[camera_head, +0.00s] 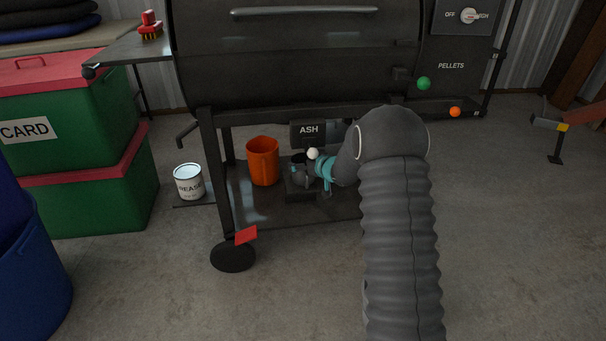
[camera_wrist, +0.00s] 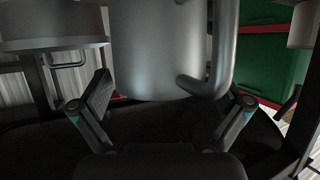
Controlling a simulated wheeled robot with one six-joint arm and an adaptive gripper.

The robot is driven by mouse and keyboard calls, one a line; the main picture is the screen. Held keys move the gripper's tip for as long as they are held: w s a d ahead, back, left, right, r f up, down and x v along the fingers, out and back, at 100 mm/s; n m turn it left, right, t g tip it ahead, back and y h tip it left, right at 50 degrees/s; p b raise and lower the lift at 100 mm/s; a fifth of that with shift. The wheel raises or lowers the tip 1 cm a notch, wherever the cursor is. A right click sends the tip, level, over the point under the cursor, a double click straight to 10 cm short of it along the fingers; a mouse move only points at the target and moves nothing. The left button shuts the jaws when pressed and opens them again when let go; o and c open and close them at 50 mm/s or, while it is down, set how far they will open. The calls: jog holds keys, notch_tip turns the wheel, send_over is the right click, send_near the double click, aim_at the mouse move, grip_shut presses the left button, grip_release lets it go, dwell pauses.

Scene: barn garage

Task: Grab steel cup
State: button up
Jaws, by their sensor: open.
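The steel cup (camera_wrist: 160,48) fills the upper middle of the wrist view, a smooth grey cylinder with its handle (camera_wrist: 212,60) on the right side. My gripper (camera_wrist: 168,108) is open, with one finger on each side of the cup's lower part in the picture. I cannot tell whether the fingers touch it. In the head view my gripper (camera_head: 299,173) is low at the grill's bottom shelf, under the ASH box. The cup cannot be made out clearly there, among the dark gripper parts.
An orange bucket (camera_head: 263,161) stands on the shelf (camera_head: 255,205) left of my gripper. A white grease can (camera_head: 188,182) stands farther left, beside green bins (camera_head: 95,190). The black grill (camera_head: 300,60) hangs over the shelf, with a leg (camera_head: 213,175) at the left.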

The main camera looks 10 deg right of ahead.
jog(key=c, duration=1.1)
jog(key=shift+r, duration=0.1)
